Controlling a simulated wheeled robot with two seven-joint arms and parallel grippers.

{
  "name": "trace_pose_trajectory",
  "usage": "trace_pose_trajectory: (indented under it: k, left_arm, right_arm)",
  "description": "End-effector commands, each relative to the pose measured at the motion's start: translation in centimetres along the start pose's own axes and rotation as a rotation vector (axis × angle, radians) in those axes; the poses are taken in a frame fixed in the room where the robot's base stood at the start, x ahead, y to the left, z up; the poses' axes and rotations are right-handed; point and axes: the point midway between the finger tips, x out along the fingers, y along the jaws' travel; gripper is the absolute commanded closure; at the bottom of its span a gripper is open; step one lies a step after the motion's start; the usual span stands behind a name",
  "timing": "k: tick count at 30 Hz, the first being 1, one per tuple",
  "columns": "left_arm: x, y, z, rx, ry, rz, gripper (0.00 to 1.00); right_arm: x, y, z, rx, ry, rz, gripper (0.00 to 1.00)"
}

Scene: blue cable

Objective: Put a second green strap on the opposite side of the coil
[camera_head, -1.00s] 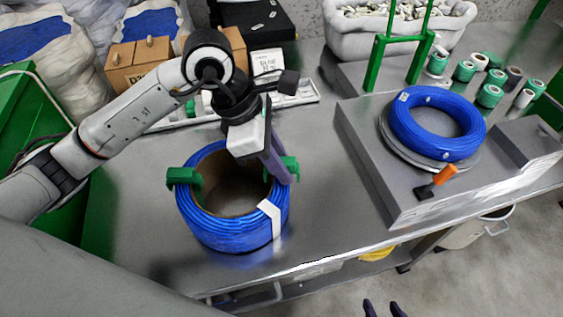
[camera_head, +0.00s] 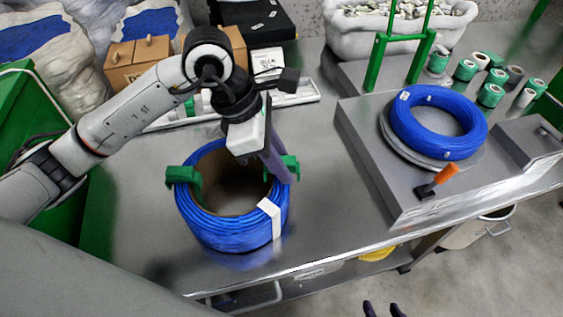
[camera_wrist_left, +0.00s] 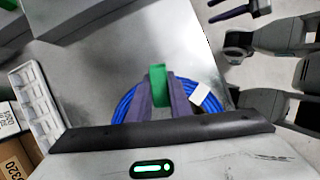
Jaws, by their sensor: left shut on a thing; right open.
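The blue cable coil (camera_head: 232,230) stands on the metal table, with a brown inner core and a white label on its front right. One green strap (camera_head: 184,178) sits over its left rim. My left gripper (camera_head: 279,168) is at the right rim, shut on a second green strap (camera_head: 291,164), which sits at that rim opposite the first. In the left wrist view this strap (camera_wrist_left: 158,76) shows between the two fingers (camera_wrist_left: 160,98), with blue cable on both sides. Whether the strap goes fully around the cable is hidden. My right gripper (camera_head: 383,309) is open and empty at the bottom edge, only its fingertips showing.
A second blue coil (camera_head: 432,126) lies on a grey machine (camera_head: 370,165) with an orange-handled lever (camera_head: 438,180). Green and white rolls (camera_head: 490,93) stand behind it. A long tray (camera_head: 305,93) and cardboard boxes (camera_head: 140,62) are at the back. The table between coil and machine is clear.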

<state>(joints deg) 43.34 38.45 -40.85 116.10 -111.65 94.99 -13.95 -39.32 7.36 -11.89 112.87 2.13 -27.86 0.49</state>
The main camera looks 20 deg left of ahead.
Motion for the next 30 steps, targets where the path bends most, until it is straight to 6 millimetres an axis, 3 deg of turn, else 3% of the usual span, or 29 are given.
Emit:
trace_pose_trajectory:
  k: [30]
  left_arm:
    - [-0.19,-0.02,0.06,0.001,0.000,-0.001,1.00]
  right_arm:
    - [0.31,-0.06,0.29,0.000,0.001,-0.002,0.59]
